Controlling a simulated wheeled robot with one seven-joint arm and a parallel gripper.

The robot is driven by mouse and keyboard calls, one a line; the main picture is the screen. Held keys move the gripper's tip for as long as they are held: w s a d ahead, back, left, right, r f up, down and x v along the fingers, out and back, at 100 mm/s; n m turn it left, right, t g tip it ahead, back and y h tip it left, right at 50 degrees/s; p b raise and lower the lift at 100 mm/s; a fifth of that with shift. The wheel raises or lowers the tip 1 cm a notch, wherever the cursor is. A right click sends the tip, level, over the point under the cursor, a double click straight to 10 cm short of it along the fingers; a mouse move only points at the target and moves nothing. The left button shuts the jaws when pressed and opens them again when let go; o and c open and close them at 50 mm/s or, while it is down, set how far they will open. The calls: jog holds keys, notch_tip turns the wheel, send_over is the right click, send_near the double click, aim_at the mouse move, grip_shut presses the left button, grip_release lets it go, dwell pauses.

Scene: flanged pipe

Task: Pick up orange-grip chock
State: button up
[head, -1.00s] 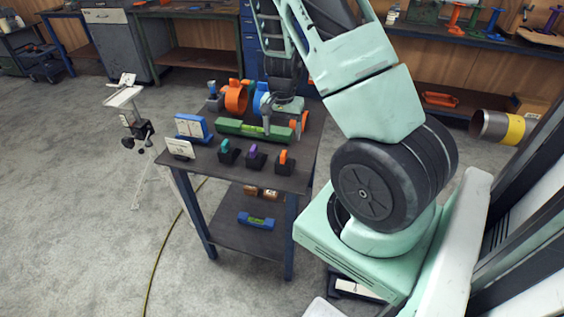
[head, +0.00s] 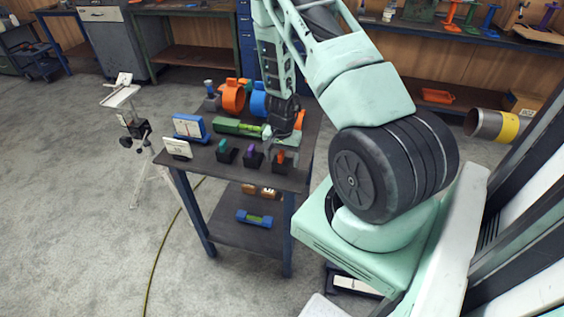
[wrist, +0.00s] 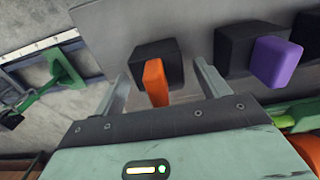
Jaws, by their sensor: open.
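The orange-grip chock (head: 280,159) is a dark block with an upright orange grip, at the right end of a row of chocks on the cart top. My gripper (head: 283,145) is close to it in the head view and partly covers it. In the wrist view the orange-grip chock (wrist: 156,75) lies ahead, between the lines of the two open fingers of my gripper (wrist: 161,82). The fingers appear on either side of the orange grip, and nothing is held. I cannot tell the exact height gap.
The purple-grip chock (head: 253,157) stands close beside, and also shows in the wrist view (wrist: 265,55). A teal-grip chock (head: 226,152) is farther left.

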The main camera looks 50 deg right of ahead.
jog(key=c, duration=1.2)
jog(key=shift+r, duration=0.1)
